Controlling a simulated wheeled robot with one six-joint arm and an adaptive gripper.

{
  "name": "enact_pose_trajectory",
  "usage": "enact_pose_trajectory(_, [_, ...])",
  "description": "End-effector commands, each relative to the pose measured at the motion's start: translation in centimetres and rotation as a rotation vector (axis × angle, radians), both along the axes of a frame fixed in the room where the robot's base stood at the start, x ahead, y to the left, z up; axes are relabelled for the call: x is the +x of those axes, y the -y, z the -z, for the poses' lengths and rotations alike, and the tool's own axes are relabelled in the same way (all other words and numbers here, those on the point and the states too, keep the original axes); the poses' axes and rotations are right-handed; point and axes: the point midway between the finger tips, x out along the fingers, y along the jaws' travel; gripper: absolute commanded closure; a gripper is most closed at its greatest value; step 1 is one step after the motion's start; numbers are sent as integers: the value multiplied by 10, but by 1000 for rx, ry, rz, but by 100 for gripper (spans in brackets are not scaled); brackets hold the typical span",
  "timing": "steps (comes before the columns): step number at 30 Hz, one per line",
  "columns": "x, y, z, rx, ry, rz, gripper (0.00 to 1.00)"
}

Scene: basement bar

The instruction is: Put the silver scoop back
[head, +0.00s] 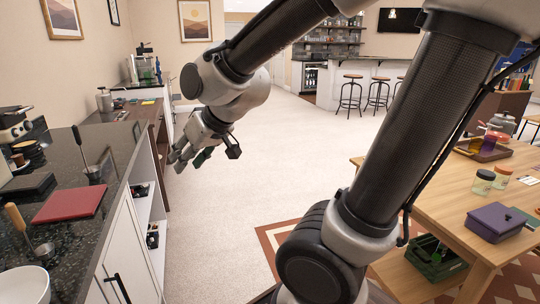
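My gripper (190,157) hangs in the air over the open floor, right of the dark counter (118,215). Its fingers point down and to the left. I cannot pick out the silver scoop with certainty.
A red board (69,204) and white bowl (24,286) are on the counter. Shelves (143,187) open along its side. A wooden table (448,193) with jars (482,181) and a purple box (495,221) stands right. Floor (230,205) between is clear.

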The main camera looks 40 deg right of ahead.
Motion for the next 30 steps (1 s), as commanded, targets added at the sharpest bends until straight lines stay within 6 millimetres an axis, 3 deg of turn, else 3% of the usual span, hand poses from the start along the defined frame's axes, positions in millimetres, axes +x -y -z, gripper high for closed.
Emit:
enact_pose_trajectory(1, [-24,38,-10,-36,-46,48,65])
enact_pose_trajectory(3, [-61,78,-14,-91,-127,100,65])
enact_pose_trajectory(6, [-109,118,-19,-152,-226,169,65])
enact_pose_trajectory(10, [-149,142,-21,-192,-305,227,65])
enact_pose_trajectory(14, [-159,148,-21,-204,-329,241,65])
enact_pose_trajectory(30, [-158,147,-21,-202,-328,237,65])
